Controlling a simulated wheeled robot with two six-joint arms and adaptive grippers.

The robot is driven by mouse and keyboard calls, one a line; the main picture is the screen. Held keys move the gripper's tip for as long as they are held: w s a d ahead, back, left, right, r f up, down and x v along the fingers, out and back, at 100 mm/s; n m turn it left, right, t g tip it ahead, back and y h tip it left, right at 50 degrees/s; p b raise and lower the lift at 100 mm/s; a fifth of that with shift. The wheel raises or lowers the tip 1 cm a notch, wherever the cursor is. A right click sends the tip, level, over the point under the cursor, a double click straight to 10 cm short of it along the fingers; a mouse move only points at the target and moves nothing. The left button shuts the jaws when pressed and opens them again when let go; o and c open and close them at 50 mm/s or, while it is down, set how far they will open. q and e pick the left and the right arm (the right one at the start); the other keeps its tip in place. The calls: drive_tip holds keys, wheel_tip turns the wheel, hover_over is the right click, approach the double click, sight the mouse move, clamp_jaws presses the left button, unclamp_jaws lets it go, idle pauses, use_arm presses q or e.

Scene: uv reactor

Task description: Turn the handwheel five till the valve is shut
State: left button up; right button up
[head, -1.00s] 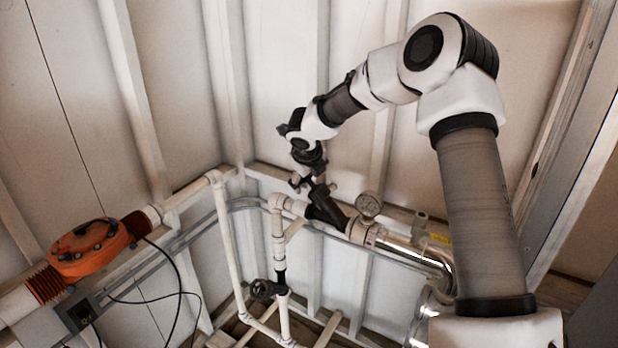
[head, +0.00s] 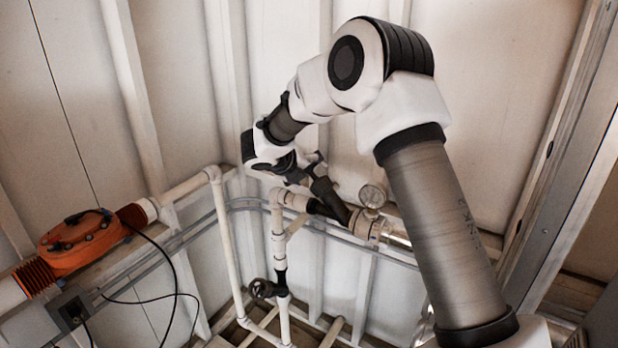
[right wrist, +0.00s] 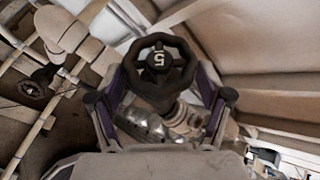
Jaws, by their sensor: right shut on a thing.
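Handwheel five (right wrist: 160,68) is a dark, lobed wheel with a white "5" on its hub, in the middle of the right wrist view. The "5" appears upside down there. My right gripper (right wrist: 160,80) has one finger on each side of the wheel and is shut on it. In the head view my right gripper (head: 305,172) is at the top of the black valve body (head: 329,199), which slants up from the pipe. The wheel is largely hidden there by the gripper and wrist. My left gripper is not in view.
A pressure gauge (head: 372,196) stands on the pipe just right of the valve. Another black handwheel (head: 262,289) is lower on a white vertical pipe. An orange flanged unit (head: 82,243) with black cables is at left. Walls close in behind.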

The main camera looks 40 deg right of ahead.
drive_tip(key=shift+w+a+f+m+g+h, duration=0.1)
drive_tip(key=shift+m+g+h, duration=0.3)
drive_tip(key=shift+m+h, duration=0.2)
drive_tip(key=shift+w+a+f+m+g+h, duration=0.1)
drive_tip(key=shift+m+g+h, duration=0.3)
drive_tip(key=shift+m+h, duration=0.15)
drive_tip(key=shift+w+d+f+m+g+h+b, duration=0.1)
drive_tip(key=shift+w+f+m+g+h+b, duration=0.15)
drive_tip(key=shift+m+g+h, duration=0.9)
drive_tip(key=shift+w+a+f+m+g+h+b, duration=0.1)
drive_tip(key=shift+m+g+h+b, duration=0.15)
drive_tip(key=shift+m+g, duration=1.65)
drive_tip(key=shift+w+d+f+m+g+h+b, duration=0.15)
drive_tip(key=shift+m+g+h, duration=0.6)
drive_tip(key=shift+m+g, duration=0.8)
drive_tip(key=shift+r+m+g, duration=0.1)
drive_tip(key=shift+m+g, duration=0.15)
drive_tip(key=shift+g, duration=0.05)
drive_tip(key=o, duration=1.1)
drive_tip(key=shift+d, duration=0.1)
